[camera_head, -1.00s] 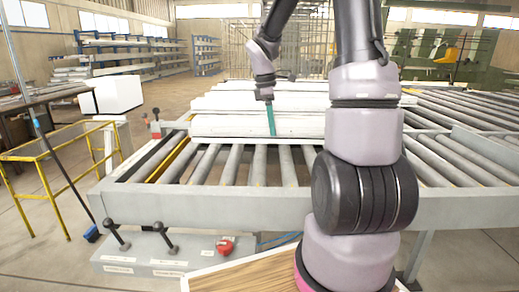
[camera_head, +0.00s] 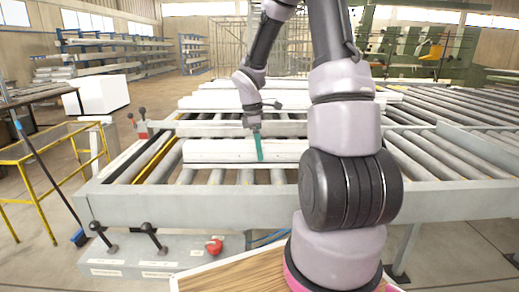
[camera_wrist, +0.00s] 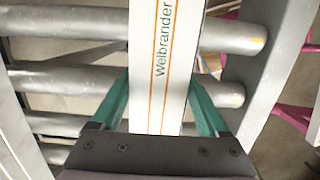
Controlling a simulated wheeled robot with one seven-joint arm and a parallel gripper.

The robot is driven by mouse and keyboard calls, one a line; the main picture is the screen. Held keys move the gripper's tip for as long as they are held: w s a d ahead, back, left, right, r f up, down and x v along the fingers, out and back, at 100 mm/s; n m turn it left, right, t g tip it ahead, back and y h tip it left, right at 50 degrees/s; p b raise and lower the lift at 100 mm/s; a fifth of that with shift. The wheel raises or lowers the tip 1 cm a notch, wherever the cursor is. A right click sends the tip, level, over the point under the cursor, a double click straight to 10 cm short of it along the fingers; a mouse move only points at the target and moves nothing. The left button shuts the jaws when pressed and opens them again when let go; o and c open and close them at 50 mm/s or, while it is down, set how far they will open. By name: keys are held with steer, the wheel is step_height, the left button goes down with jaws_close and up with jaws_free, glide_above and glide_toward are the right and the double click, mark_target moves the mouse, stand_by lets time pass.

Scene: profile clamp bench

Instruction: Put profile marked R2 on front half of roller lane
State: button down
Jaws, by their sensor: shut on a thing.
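My gripper (camera_head: 258,146) is shut on a long white profile (camera_head: 215,151) over the near part of the roller lane (camera_head: 435,160). The profile lies crosswise in the head view, just behind the lane's front rail (camera_head: 180,205). I cannot tell whether it touches the rollers.
A grey control box (camera_head: 140,255) with black levers and a red button is below the front rail. A yellow frame (camera_head: 45,165) stands left. Bare rollers lie to the right.

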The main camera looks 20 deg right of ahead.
steer(key=shift+f, duration=0.1)
jaws_free()
steer(key=r, duration=0.4)
steer(key=a+r, duration=0.1)
steer(key=r, duration=0.6)
steer(key=shift+w+a+r, duration=0.3)
steer(key=shift+w, duration=0.05)
steer(key=s+a+r+m+t+y, duration=0.1)
steer(key=s+a+r+m+t, duration=0.2)
steer(key=s+r+m, duration=0.4)
steer(key=s+a+r+m+t+y, duration=0.2)
steer(key=s+r+m+t, duration=0.3)
steer(key=s+m, duration=0.5)
steer(key=shift+s+a+r+m+y, duration=0.3)
steer(key=shift+s+a+r, duration=0.6)
steer(key=shift+s, duration=0.7)
